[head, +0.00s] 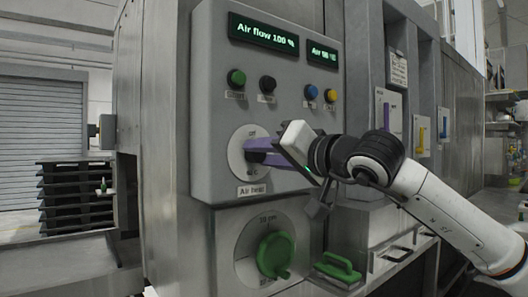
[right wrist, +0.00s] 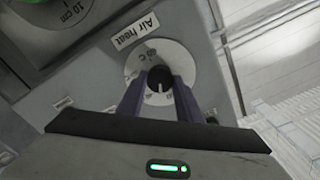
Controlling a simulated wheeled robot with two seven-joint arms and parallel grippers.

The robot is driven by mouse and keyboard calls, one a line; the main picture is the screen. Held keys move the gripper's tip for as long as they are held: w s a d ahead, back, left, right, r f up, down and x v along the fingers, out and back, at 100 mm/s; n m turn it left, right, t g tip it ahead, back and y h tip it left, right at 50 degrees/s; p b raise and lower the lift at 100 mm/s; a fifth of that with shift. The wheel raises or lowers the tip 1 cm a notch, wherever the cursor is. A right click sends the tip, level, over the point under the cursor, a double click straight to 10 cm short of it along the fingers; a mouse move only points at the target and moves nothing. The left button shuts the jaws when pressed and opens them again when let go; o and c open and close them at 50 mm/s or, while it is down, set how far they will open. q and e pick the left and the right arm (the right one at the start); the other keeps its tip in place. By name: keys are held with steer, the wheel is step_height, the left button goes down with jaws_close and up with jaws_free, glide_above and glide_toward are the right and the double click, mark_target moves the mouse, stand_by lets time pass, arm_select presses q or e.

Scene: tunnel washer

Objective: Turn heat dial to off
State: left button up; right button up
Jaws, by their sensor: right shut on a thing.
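The heat dial is a black knob on a round pale plate (head: 238,149) above the "Air heat" label (head: 251,190) on the grey control panel. In the right wrist view the knob (right wrist: 159,86) sits between the two purple fingers of my right gripper (right wrist: 159,98), which is shut on it. In the head view my right gripper (head: 262,152) reaches the dial from the right and covers part of its plate. A small mark sits above the knob on the plate in the head view. The knob's exact pointing is hard to read. My left gripper is not in view.
Below is a larger green dial (head: 275,254). A green handle (head: 337,267) sits to its right. Green, black, blue and yellow buttons (head: 331,95) and lit displays (head: 263,30) are above. Slots with coloured levers (head: 421,132) are on the right.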

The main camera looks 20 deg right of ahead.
steer(key=n, duration=0.3)
steer(key=shift+f+p, duration=0.1)
steer(key=shift+p, duration=0.2)
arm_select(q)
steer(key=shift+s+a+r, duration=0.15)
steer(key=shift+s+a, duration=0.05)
arm_select(e)
steer(key=shift+n, duration=1)
steer(key=shift+f, duration=0.1)
steer(key=o, duration=1)
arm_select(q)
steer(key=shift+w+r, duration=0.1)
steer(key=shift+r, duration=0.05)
arm_select(e)
steer(key=shift+o, duration=0.2)
